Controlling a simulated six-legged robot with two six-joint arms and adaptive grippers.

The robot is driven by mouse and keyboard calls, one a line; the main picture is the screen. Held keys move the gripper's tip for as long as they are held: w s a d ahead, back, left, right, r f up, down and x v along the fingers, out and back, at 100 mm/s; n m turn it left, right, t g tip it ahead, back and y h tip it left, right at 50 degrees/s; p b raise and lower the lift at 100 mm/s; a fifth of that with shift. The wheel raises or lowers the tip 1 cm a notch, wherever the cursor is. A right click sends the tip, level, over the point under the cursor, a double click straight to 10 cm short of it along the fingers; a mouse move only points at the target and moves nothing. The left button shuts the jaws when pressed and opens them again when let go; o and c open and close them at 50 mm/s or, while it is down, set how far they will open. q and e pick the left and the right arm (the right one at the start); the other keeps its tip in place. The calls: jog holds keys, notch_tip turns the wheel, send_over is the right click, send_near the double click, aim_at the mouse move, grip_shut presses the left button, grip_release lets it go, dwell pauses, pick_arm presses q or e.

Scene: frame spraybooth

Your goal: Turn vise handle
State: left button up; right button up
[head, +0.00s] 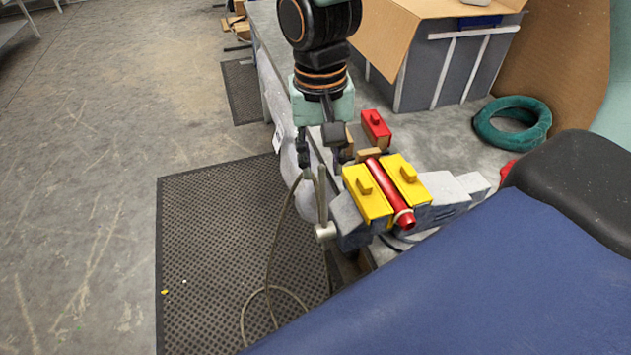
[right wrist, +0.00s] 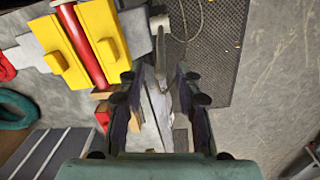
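The grey vise (head: 445,195) stands at the bench edge, its yellow jaws (head: 368,192) closed around a red tube (head: 378,178). The vise handle (head: 322,200) is a thin grey bar that rises from a round hub (head: 326,232) at the vise's front. It also shows in the right wrist view (right wrist: 161,50). My right gripper (head: 319,158) points down over the handle's upper end. Its fingers are spread apart in the right wrist view (right wrist: 157,78), with the handle's end between or just beyond the tips; contact cannot be told. My left gripper is not in view.
A red block (head: 376,128) and small wooden pieces lie behind the vise. A thin hose (head: 268,265) hangs in loops by the handle. A green ring (head: 512,122) and an open cardboard box (head: 440,12) are farther back. A black mat (head: 215,240) covers the floor at left.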

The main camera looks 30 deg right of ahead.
aim_at(322, 192)
jog(key=shift+w+a, duration=0.15)
jog(key=shift+w, duration=0.1)
jog(key=f, duration=0.4)
jog(key=f+b, duration=0.1)
jog(key=f, duration=0.2)
jog(key=shift+s+d+f, duration=0.1)
jog(key=shift+s+d, duration=0.1)
jog(key=shift+s, duration=0.15)
jog(key=shift+w+a+f, duration=0.1)
jog(key=shift+w+f, duration=0.1)
jog(key=shift+f, duration=0.15)
jog(key=shift+s+r, duration=0.15)
jog(key=shift+s, duration=0.15)
jog(key=shift+c, duration=0.4)
jog(key=shift+w, duration=0.3)
jog(key=c, duration=0.6)
jog(key=shift+s, duration=0.15)
grip_shut()
